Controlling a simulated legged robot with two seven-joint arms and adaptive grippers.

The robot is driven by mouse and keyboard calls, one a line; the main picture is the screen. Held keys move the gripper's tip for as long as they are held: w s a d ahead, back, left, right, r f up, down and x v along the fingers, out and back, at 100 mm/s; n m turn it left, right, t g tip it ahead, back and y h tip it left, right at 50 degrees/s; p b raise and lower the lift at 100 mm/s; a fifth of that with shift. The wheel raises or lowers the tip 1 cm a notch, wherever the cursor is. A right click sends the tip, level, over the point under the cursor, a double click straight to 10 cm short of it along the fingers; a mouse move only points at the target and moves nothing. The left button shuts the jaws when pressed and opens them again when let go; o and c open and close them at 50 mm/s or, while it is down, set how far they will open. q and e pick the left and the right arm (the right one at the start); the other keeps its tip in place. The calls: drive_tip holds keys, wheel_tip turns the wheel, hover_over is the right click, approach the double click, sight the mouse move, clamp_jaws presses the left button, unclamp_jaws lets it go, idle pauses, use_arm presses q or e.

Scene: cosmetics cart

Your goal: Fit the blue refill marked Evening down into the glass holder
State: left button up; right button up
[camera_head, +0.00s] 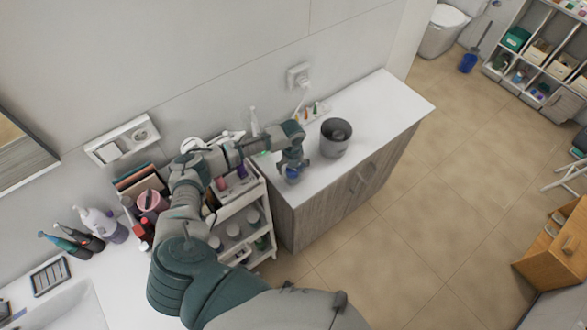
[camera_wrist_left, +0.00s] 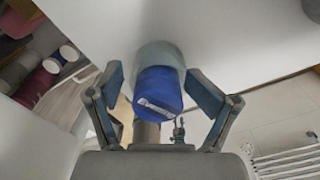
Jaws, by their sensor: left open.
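My left gripper (camera_wrist_left: 160,95) is open, one finger on each side of the refill with gaps. In the head view my left gripper (camera_head: 292,163) is over the near left end of the white counter, with the blue refill (camera_head: 292,173) at its fingers. My right gripper is not in view.
A grey bin-like pot (camera_head: 335,138) stands on the white counter (camera_head: 385,98), to the right of my gripper. Small bottles (camera_head: 312,110) stand behind. A white cart (camera_head: 240,205) with cosmetics is to the left, under my arm. The counter's right end is clear.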

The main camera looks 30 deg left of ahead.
use_arm(q)
drive_tip(key=shift+d+r, duration=0.25)
drive_tip(key=shift+d, duration=0.4)
drive_tip(key=shift+r, duration=0.4)
wheel_tip(320, 180, up, 12)
drive_tip(key=b, duration=0.1)
drive_tip(key=shift+a+r, duration=0.2)
drive_tip(key=shift+r, duration=0.05)
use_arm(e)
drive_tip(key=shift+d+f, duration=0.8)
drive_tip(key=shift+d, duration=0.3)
use_arm(q)
drive_tip(key=shift+w+a+f, duration=0.1)
drive_tip(key=shift+a, duration=0.1)
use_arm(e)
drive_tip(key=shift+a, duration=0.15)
